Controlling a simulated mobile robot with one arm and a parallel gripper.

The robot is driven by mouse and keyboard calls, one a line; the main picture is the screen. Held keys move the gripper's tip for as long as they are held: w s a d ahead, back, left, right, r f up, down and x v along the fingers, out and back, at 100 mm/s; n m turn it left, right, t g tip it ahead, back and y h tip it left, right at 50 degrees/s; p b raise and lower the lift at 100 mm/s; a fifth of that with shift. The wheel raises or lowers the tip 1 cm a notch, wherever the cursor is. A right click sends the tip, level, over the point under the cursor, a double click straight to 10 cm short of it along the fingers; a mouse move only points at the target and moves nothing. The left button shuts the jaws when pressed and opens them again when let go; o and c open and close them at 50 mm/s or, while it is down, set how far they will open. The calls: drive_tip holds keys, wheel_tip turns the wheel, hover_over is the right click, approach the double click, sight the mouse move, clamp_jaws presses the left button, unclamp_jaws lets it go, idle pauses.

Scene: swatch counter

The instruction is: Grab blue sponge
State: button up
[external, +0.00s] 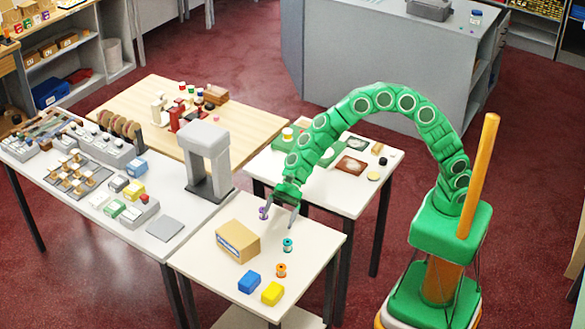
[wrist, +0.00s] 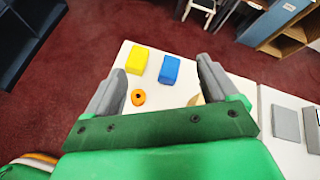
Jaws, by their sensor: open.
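The blue sponge (external: 249,282) is a small block lying on the front white table, near its front edge. It also shows in the wrist view (wrist: 170,69), between my fingers in the picture and beyond them. A yellow sponge (external: 272,293) lies close beside it, on its right in the external view and on its left in the wrist view (wrist: 137,59). My gripper (external: 280,214) is open and empty, above the back part of the same table and apart from the blue sponge. In the wrist view my fingers (wrist: 161,65) are spread wide.
A cardboard box (external: 238,241) stands on the white table (external: 205,262), left of small purple, teal (external: 288,245) and orange (external: 281,270) spools. A grey swatch (external: 165,229) lies on the long left table. A grey press-like stand (external: 207,160) rises behind the box.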

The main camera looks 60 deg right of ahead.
sight(251, 276)
drive_tip(key=w+a+f+m, duration=0.1)
drive_tip(key=a+f+m, duration=0.1)
drive_tip(key=f, duration=0.4)
drive_tip(key=w+a+f+m+t, duration=0.1)
drive_tip(key=a+f+m, duration=0.1)
drive_tip(key=a+f, duration=0.3)
drive_tip(key=w+a+f+m, duration=0.1)
drive_tip(key=a+f+m, duration=0.1)
drive_tip(key=f, duration=0.5)
drive_tip(key=shift+a+f+t, duration=0.2)
drive_tip(key=shift+a+t, duration=0.1)
drive_tip(key=shift+a, duration=0.55)
drive_tip(key=shift+x, duration=2.5)
drive_tip(key=shift+r, duration=0.1)
drive_tip(key=c, duration=1)
